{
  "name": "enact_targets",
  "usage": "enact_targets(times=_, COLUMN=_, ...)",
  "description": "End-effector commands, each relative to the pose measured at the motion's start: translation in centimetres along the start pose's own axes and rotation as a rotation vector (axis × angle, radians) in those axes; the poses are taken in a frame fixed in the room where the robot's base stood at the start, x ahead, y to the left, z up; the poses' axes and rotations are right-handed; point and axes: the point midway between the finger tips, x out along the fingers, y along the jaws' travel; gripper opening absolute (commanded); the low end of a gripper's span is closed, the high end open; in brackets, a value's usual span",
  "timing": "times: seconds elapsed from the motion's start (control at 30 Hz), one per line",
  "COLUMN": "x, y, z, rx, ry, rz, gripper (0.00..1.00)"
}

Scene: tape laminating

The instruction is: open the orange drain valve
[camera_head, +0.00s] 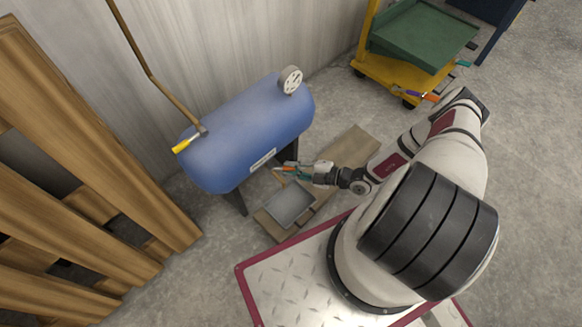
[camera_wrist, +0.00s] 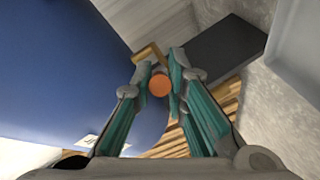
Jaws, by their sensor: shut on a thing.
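The blue tank (camera_head: 240,135) stands on dark legs by the wall. The round orange valve (camera_wrist: 160,85) shows in the wrist view between my gripper's fingertips (camera_wrist: 158,75). A tan-brown bar (camera_wrist: 150,56) lies just beyond it. In the head view my gripper (camera_head: 284,170) reaches under the tank's right lower side, and the valve is hard to make out there. My gripper is shut on the orange valve, with a finger on each side of it. The valve's stem is hidden.
A grey tray (camera_head: 288,206) lies on wooden boards (camera_head: 350,148) below the tank. A yellow handle (camera_head: 184,146) and gauge (camera_head: 291,79) are on the tank. Wooden pallets (camera_head: 60,190) stand left. A yellow cart (camera_head: 400,75) with a green tray is at the back right.

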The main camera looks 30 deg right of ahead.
Motion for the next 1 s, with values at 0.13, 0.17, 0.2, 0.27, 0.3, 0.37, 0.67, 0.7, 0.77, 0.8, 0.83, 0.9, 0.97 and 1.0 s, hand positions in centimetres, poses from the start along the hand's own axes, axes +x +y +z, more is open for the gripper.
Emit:
enact_targets(times=0.13, x=-0.1, y=-0.1, z=0.2, rx=0.001, ry=-0.006, rz=-0.001, gripper=0.00)
enact_targets(times=0.17, x=-0.1, y=-0.1, z=0.2, rx=0.001, ry=-0.006, rz=-0.001, gripper=0.00)
enact_targets(times=0.2, x=-0.1, y=-0.1, z=0.2, rx=0.001, ry=-0.007, rz=-0.001, gripper=0.00)
enact_targets(times=0.27, x=-0.1, y=-0.1, z=0.2, rx=0.000, ry=-0.007, rz=-0.001, gripper=0.00)
enact_targets(times=0.3, x=-0.1, y=-0.1, z=0.2, rx=0.000, ry=-0.007, rz=-0.001, gripper=0.00)
enact_targets(times=0.37, x=-0.1, y=-0.1, z=0.2, rx=0.000, ry=-0.007, rz=-0.001, gripper=0.00)
enact_targets(times=0.67, x=-0.1, y=0.0, z=0.1, rx=0.000, ry=-0.005, rz=0.000, gripper=0.34)
enact_targets(times=0.7, x=-0.1, y=0.0, z=0.1, rx=0.000, ry=-0.004, rz=0.000, gripper=0.34)
enact_targets(times=0.77, x=-0.1, y=0.0, z=0.1, rx=0.000, ry=-0.004, rz=0.000, gripper=0.34)
enact_targets(times=0.8, x=-0.1, y=0.0, z=0.1, rx=0.000, ry=-0.004, rz=0.001, gripper=0.34)
enact_targets(times=0.83, x=-0.2, y=0.0, z=0.1, rx=0.000, ry=-0.004, rz=0.001, gripper=0.34)
enact_targets(times=0.9, x=-0.6, y=0.0, z=0.1, rx=0.000, ry=-0.004, rz=0.001, gripper=0.34)
enact_targets(times=0.97, x=-1.2, y=0.0, z=0.1, rx=0.000, ry=-0.005, rz=0.001, gripper=0.34)
enact_targets(times=1.0, x=-1.8, y=0.0, z=0.1, rx=0.000, ry=-0.006, rz=0.000, gripper=0.34)
